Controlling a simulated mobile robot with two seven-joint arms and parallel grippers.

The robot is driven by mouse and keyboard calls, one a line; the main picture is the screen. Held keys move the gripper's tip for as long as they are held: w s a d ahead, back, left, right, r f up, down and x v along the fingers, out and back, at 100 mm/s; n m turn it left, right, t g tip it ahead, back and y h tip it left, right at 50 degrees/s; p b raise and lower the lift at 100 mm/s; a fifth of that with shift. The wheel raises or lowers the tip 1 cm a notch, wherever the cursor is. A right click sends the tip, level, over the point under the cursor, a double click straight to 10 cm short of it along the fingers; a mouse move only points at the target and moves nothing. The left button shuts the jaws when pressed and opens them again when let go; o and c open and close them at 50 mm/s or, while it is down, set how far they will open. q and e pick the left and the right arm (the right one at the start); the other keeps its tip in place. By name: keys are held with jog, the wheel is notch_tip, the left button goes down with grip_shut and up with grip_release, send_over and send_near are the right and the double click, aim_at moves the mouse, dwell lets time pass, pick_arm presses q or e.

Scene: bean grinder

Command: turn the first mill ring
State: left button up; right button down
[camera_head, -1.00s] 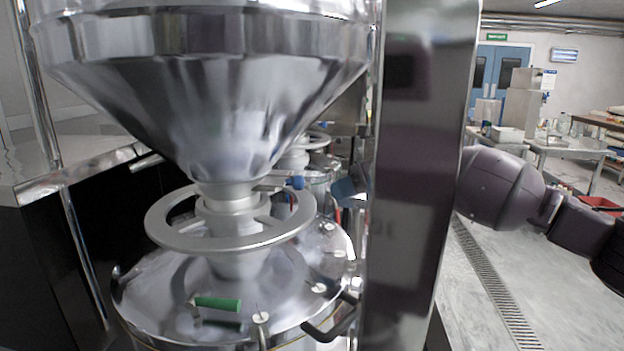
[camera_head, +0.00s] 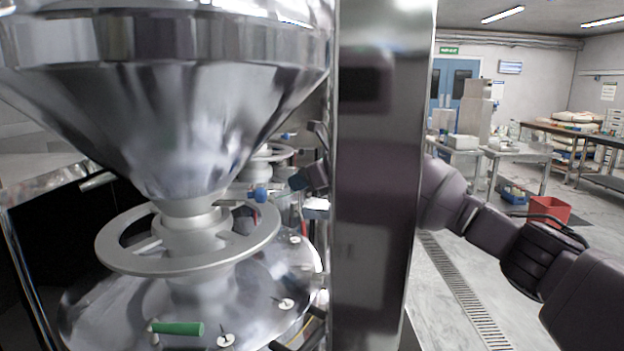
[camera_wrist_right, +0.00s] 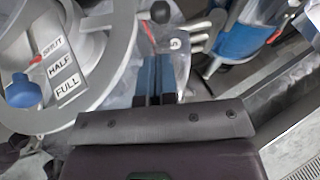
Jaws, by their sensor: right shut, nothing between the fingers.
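A large pale grey mill ring (camera_head: 255,238) sits level around the neck below the steel hopper (camera_head: 175,120). A blue knob (camera_head: 261,194) shows by its far right rim. A second, smaller ring (camera_head: 275,152) is farther back. My right gripper (camera_head: 298,180) is to the right of the near ring, partly hidden by a steel column. In the right wrist view its fingers (camera_wrist_right: 154,74) are together and empty, to the right of a ring (camera_wrist_right: 128,45) with SHUT, HALF and FULL labels (camera_wrist_right: 62,68) and a blue knob (camera_wrist_right: 23,92). I cannot tell which ring this is. My left gripper is out of view.
The steel column (camera_head: 375,180) stands between the head camera and part of my right arm. A lid with a green handle (camera_head: 178,328) lies under the near ring. A red crate (camera_head: 549,209) and tables stand at the back right.

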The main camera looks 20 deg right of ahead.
jog(key=b+x, duration=0.1)
jog(key=x, duration=0.5)
jog(key=shift+w+a+f, duration=0.2)
jog(key=shift+w+a, duration=0.05)
jog(key=shift+a, duration=0.05)
